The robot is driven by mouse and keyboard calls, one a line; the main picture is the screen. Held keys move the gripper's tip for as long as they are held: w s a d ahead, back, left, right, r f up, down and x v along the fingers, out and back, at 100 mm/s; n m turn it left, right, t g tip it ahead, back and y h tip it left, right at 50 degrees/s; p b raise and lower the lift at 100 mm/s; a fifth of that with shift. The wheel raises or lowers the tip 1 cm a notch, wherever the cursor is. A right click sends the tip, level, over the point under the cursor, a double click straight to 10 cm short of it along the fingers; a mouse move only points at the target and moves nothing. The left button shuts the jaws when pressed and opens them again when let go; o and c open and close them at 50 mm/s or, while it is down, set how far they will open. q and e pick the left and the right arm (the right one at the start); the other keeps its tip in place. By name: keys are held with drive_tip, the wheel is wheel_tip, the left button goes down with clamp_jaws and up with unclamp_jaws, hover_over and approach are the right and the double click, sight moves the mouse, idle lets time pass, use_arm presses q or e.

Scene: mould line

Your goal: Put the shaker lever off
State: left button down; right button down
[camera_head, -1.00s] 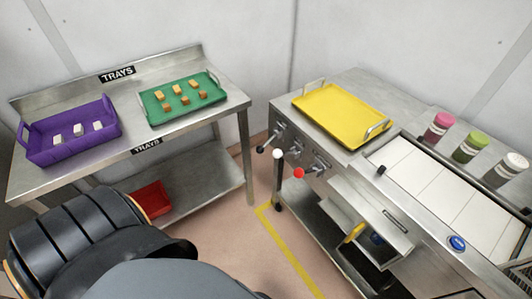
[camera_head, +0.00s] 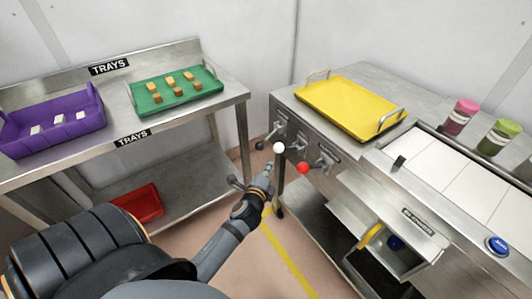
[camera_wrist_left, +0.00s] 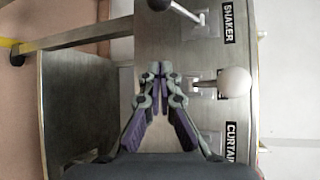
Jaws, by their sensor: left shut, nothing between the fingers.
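In the left wrist view the SHAKER label (camera_wrist_left: 228,22) sits beside the lever with a dark knob (camera_wrist_left: 158,4), at the top edge; that knob also shows in the head view (camera_head: 260,145). The lever with a white knob (camera_wrist_left: 235,82) sticks out to the right of my fingers, above the CURTAIN label (camera_wrist_left: 231,142); it also shows in the head view (camera_head: 279,147). My left gripper (camera_head: 268,166) is shut and empty, in front of the panel near the white knob. Its closed fingertips (camera_wrist_left: 155,68) show no clear contact with either lever. My right gripper is out of view.
A red-knobbed lever (camera_head: 303,168) stands to the right of the white one. A yellow tray (camera_head: 350,108) lies on the machine above, with an open drawer (camera_head: 390,222) at lower right. The tray table (camera_head: 243,98) stands to the left.

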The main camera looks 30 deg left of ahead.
sight(268, 138)
use_arm(q)
drive_tip(key=w+a+f, duration=0.1)
drive_tip(key=w+a, duration=0.5)
drive_tip(key=w, duration=0.1)
drive_tip(key=shift+w+f, duration=0.15)
drive_tip(key=shift+f, duration=0.05)
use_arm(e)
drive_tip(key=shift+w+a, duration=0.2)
